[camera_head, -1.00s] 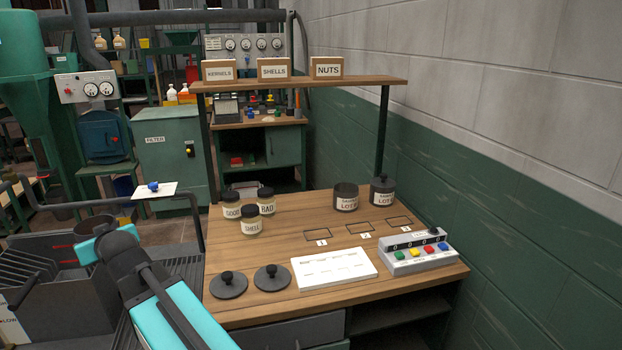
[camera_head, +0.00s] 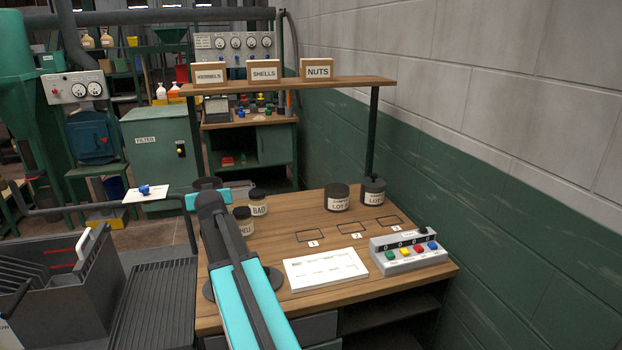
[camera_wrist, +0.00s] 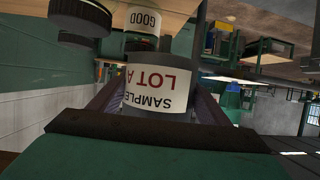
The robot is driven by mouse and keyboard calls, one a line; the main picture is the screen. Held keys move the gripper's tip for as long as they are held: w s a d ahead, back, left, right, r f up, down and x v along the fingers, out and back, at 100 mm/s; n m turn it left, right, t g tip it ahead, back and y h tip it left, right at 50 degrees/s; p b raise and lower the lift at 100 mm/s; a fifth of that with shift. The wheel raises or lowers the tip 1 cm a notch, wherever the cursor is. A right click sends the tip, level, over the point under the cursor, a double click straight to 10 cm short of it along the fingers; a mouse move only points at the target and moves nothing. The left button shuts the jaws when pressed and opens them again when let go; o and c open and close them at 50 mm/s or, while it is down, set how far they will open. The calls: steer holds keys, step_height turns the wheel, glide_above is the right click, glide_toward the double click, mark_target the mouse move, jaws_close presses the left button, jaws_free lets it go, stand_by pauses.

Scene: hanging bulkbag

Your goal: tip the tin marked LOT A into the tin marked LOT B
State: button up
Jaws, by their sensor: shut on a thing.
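In the wrist view, which is upside down, my gripper (camera_wrist: 158,108) is shut on the tin marked LOT A (camera_wrist: 160,85). The tin stands upright relative to the GOOD jar (camera_wrist: 143,20) behind it. In the head view, my arm covers most of the gripper and held tin; a dark round shape shows at the arm's far end. An open dark tin (camera_head: 338,197) with a LOT label stands at the back right of the bench; its last letter is unclear. It is probably LOT B.
A knob-lidded LOT tin (camera_head: 373,191) stands close right of the open tin. The BAD jar (camera_head: 259,203) and SHELL jar (camera_head: 243,221) stand near my arm. A white card (camera_head: 325,268) and button box (camera_head: 408,252) lie in front. A shelf (camera_head: 300,86) spans above the back.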

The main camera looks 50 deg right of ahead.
steer(key=s+d+m+g+h, duration=0.1)
steer(key=s+d, duration=0.4)
steer(key=d, duration=0.6)
steer(key=s+d+m+g+h+p, duration=0.1)
steer(key=s+d+m+g+h, duration=0.1)
steer(key=s+d, duration=0.4)
steer(key=s+d+f+m+g+h, duration=0.1)
steer(key=s+d, duration=0.4)
steer(key=d, duration=1.1)
steer(key=shift+s+m+p, duration=0.25)
steer(key=shift+m+p, duration=0.15)
steer(key=shift+m, duration=0.3)
steer(key=shift+s+d+r+m+p, duration=0.15)
steer(key=shift+s+m+p, duration=0.25)
steer(key=shift+p, duration=1)
steer(key=shift+s+d+r+m+y+p, duration=0.25)
steer(key=shift+s+r+m+y+p, duration=0.4)
steer(key=shift+p, duration=0.85)
steer(key=shift+m+t+y+p, duration=0.25)
steer(key=shift+t+y+p, duration=0.05)
steer(key=shift+t+y, duration=0.15)
steer(key=m+t+y, duration=0.2)
steer(key=m, duration=0.1)
steer(key=m+t+y+p, duration=0.1)
steer(key=y, duration=0.1)
steer(key=shift+s+d+r+m, duration=0.15)
steer(key=shift+s+d+m, duration=0.1)
steer(key=shift+m, duration=0.15)
